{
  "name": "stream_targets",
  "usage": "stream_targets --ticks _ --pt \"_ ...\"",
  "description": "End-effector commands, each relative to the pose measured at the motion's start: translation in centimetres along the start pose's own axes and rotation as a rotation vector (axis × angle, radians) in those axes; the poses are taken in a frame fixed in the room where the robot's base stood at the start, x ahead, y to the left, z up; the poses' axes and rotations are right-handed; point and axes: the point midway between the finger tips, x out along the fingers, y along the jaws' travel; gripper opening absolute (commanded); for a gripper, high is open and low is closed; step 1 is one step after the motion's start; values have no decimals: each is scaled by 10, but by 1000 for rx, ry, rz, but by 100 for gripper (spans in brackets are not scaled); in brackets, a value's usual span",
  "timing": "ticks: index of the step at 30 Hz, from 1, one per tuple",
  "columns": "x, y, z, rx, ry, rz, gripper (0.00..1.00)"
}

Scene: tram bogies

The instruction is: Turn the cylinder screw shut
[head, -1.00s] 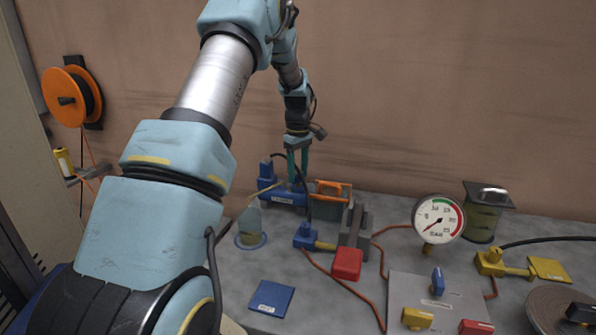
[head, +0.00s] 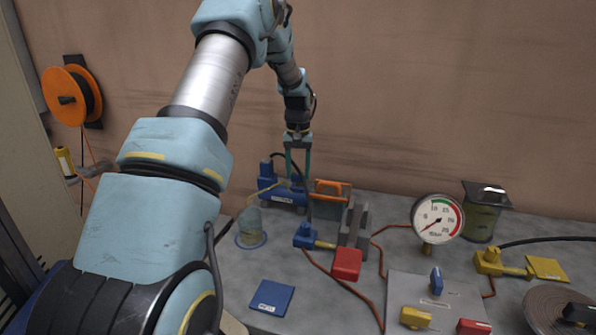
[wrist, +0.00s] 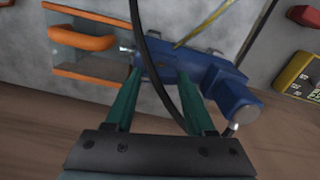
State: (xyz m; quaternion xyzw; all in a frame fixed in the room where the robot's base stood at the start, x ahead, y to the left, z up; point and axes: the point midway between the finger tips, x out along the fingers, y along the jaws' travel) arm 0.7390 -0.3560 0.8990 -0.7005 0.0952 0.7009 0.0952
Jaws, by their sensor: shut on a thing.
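The blue cylinder (head: 284,197) lies at the back of the bench, with a round upright blue part at its left end. It also shows in the wrist view (wrist: 205,74), with a small silver fitting at each end. My gripper (head: 299,178) points down at its top. In the wrist view my two green fingers (wrist: 163,80) stand apart with their tips at the blue body, one on each side, and are shut on it. The exact contact is hard to see. I cannot make out the screw clearly between the fingers.
A black hose (wrist: 150,65) crosses between my fingers in the wrist view. An orange-handled box (head: 331,190) stands right beside the cylinder. A glass jar (head: 250,225), a blue valve (head: 306,236) and a pressure gauge (head: 437,218) stand nearby.

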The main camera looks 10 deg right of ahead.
Motion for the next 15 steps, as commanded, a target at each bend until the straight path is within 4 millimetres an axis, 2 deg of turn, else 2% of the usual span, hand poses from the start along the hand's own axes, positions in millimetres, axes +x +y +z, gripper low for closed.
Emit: stream_targets --ticks 7,15 --pt "0 0 0 129 1 0 0" --pt "0 0 0 189 1 0 0"
